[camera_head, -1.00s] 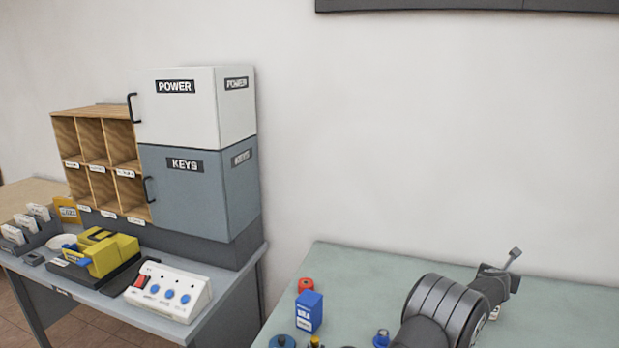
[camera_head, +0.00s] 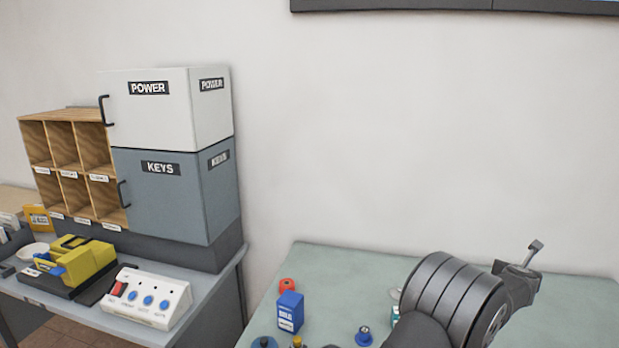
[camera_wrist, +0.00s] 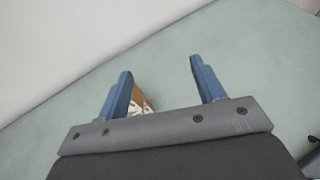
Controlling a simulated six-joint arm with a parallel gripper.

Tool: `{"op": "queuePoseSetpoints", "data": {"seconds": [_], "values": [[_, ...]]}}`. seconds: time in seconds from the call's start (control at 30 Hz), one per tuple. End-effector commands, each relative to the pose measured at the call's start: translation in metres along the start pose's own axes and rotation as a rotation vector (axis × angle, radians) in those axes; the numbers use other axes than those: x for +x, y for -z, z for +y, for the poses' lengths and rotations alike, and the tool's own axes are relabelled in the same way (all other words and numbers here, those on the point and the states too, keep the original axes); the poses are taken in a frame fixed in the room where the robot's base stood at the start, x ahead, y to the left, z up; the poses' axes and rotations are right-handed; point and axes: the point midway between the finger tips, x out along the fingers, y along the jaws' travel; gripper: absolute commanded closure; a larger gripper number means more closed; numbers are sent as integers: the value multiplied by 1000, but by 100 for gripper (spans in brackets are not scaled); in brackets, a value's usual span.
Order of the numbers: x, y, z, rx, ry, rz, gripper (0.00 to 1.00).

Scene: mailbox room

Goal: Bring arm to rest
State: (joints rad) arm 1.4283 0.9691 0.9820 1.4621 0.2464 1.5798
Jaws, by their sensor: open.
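My gripper (camera_wrist: 161,68) shows in the wrist view with its two blue fingers spread wide apart. Nothing is between the fingertips; the green tabletop (camera_wrist: 235,85) lies beyond them. A small brown and white thing (camera_wrist: 140,100) is partly hidden behind the left finger, and I cannot tell what it is. In the head view my dark arm hangs over the right part of the green table (camera_head: 350,262), and the gripper fingers cannot be made out there.
A blue box (camera_head: 290,312), a red roll (camera_head: 287,285) and a small blue item (camera_head: 363,336) stand on the green table left of my arm. A desk at left holds a white button panel (camera_head: 147,298), a yellow device (camera_head: 82,262), a KEYS cabinet (camera_head: 165,205) and a POWER cabinet (camera_head: 150,115).

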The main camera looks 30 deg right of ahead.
Motion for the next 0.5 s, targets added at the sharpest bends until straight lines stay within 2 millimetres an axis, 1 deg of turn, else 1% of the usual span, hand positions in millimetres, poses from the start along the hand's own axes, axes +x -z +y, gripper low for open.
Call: {"op": "queuePoseSetpoints", "data": {"seconds": [0.33,0.5], "values": [[-19,28,-3,-22,-60,0,38],[-31,43,-4,-39,-97,1,38]]}}
